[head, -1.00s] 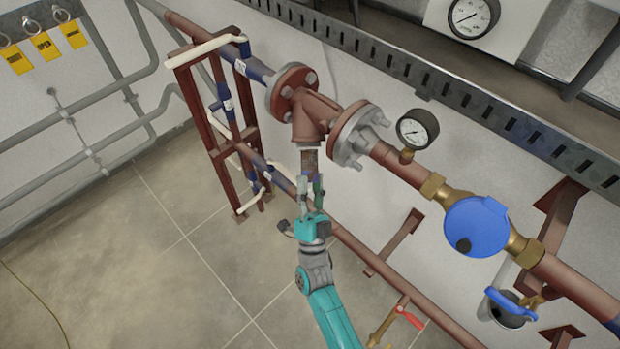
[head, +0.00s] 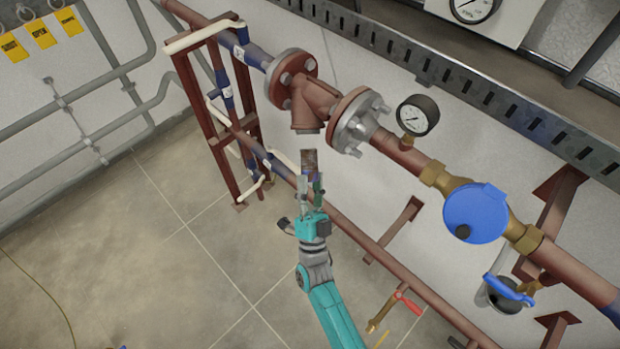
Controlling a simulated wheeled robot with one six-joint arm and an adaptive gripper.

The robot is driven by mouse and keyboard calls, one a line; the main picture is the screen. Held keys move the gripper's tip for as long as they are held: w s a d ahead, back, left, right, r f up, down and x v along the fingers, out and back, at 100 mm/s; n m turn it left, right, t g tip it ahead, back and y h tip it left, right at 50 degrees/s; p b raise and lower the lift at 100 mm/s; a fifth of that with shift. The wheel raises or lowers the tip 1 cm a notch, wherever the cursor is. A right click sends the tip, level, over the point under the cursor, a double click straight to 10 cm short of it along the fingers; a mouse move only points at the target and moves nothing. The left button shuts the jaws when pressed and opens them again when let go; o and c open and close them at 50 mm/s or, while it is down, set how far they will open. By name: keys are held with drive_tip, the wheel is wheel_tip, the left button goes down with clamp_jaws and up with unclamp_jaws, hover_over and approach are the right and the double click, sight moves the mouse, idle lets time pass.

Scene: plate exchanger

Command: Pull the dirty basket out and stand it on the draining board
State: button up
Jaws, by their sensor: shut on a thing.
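The dirty basket (head: 309,160) is a small brown-grey piece at the tip of my gripper (head: 311,184). My gripper is shut on its lower end, and its upper part sticks out beyond the fingers. The red-brown strainer body (head: 314,100) sits in the pipe between two bolted flanges, with its short branch pointing down towards the basket. A gap shows between the branch mouth and the basket's top, so the basket is clear of the body. The inside of the branch is hidden. I cannot make out a draining board in this view.
A pressure gauge (head: 414,115) and a blue round meter (head: 475,213) sit along the pipe to the right. A lower red pipe (head: 375,252) runs behind my gripper. A red pipe frame (head: 205,120) stands left. The tiled floor (head: 150,250) at left is largely clear.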

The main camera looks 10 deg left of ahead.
drive_tip(key=shift+f, duration=0.1)
drive_tip(key=v, duration=0.4)
drive_tip(key=shift+s+f, duration=0.2)
drive_tip(key=shift+s, duration=0.15)
drive_tip(key=shift+d, duration=0.2)
